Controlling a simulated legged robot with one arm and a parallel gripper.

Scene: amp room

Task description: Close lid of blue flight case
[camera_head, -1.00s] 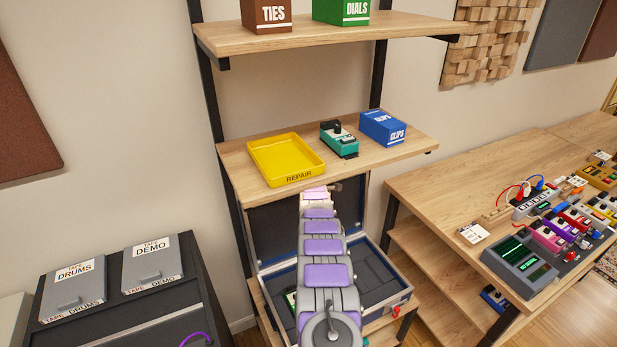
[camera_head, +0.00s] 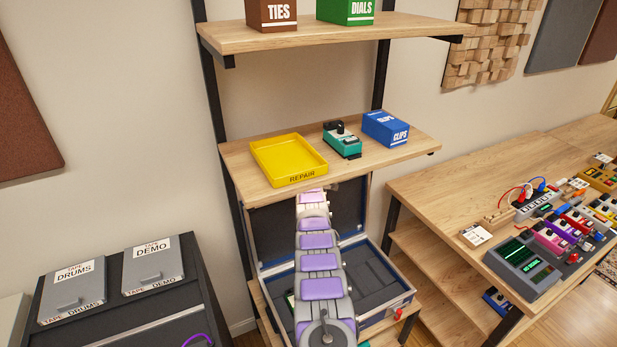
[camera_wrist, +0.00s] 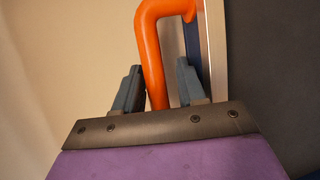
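The blue flight case (camera_head: 381,299) stands open on the low shelf, with dark foam inside. Its dark lid (camera_head: 272,232) stands raised at the back, partly hidden by my arm and the shelf above. In the wrist view, an orange bent handle (camera_wrist: 149,55) runs beside the lid's blue and metal edge (camera_wrist: 206,50). My gripper (camera_wrist: 158,82) has its fingers apart, with the handle's straight part between them. A gap shows on the handle's right; contact on the left cannot be told. In the head view my gripper is hidden beneath the shelf.
Close above the lid is a wooden shelf (camera_head: 238,163) with a yellow repair tray (camera_head: 290,178), a teal pedal (camera_head: 342,142) and a blue clips box (camera_head: 385,129). A workbench (camera_head: 430,190) stands right; a dark cabinet (camera_head: 190,308) stands left.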

